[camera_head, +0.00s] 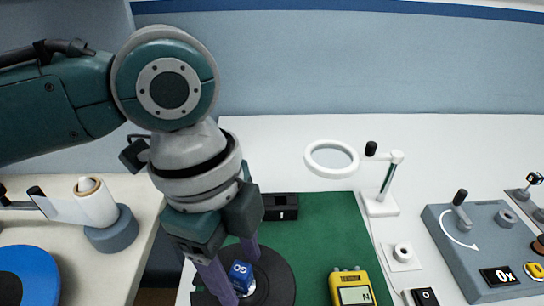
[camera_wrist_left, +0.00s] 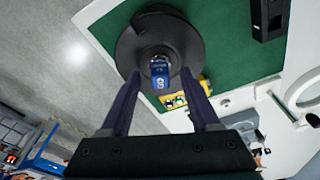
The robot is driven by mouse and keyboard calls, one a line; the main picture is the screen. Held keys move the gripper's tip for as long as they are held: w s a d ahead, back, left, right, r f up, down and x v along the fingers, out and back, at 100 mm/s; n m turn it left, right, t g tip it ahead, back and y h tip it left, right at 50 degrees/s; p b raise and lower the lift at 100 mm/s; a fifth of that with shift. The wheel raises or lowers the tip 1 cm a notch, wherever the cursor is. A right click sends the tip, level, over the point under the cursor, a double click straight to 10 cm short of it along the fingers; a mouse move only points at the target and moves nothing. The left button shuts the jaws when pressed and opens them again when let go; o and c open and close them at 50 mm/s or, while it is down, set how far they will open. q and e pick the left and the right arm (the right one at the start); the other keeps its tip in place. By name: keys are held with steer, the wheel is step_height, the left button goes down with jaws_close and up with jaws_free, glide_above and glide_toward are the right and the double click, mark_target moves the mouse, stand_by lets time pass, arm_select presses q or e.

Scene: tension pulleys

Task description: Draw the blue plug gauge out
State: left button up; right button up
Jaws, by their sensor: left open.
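The blue plug gauge (camera_head: 241,274), marked GO, stands at the middle of a dark round disc (camera_head: 281,275) on the green mat. It also shows in the left wrist view (camera_wrist_left: 160,72), with a pale ring at its base. My left gripper (camera_head: 234,276) is open above the disc. Its two purple fingers point down toward the gauge, one to each side of it in the left wrist view (camera_wrist_left: 161,77). I cannot tell whether either finger touches it. My right gripper is out of view.
A yellow meter (camera_head: 356,274) lies right of the disc, and a black block (camera_head: 281,207) stands behind it. A ring magnifier on a stand (camera_head: 380,204) and a grey crank unit (camera_head: 461,253) are further right. A white roll (camera_head: 96,203) stands on the left table.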

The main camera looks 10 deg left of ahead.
arm_select(q)
steer(key=shift+f, duration=0.45)
steer(key=shift+c, duration=0.3)
jaws_close()
